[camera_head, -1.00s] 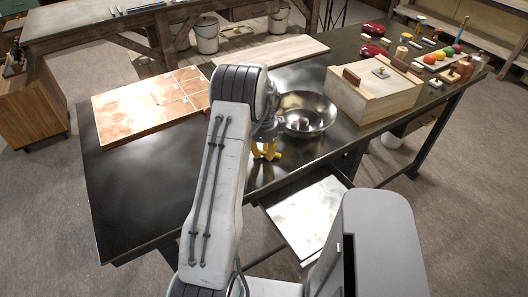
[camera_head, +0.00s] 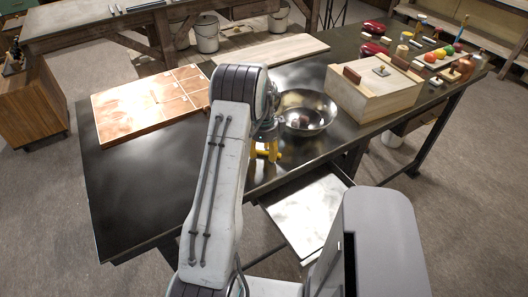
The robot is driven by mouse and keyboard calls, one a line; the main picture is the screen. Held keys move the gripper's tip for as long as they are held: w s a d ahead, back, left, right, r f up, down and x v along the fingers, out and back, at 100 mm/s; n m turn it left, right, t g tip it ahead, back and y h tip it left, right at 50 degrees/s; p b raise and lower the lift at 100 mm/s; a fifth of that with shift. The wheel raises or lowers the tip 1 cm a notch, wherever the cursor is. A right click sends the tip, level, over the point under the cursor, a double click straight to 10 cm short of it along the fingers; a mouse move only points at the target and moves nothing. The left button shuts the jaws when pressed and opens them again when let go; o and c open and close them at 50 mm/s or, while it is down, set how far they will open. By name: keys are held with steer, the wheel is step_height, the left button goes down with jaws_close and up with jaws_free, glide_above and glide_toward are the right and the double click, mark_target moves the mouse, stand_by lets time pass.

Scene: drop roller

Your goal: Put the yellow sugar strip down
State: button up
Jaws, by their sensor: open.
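My gripper (camera_head: 264,154) is open, with its yellow fingers pointing down at the dark metal table (camera_head: 130,190), near its front edge and left of the steel bowl. A small yellow piece (camera_head: 276,157), which looks like the sugar strip, shows low at the fingers, seemingly at the table surface. It is close in colour to the fingers, so its outline and any contact with them are hard to tell. My arm hides part of the area to the left.
The steel bowl (camera_head: 322,104) holds something small and stands just right of my gripper. A wooden box (camera_head: 370,103) is farther right, with coloured balls beyond. A copper-toned board (camera_head: 125,112) lies left, a pale plank (camera_head: 270,52) behind. The table's left front is clear.

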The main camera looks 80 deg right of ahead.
step_height(320, 180, up, 12)
steer(key=shift+a, duration=0.2)
stand_by(0.4)
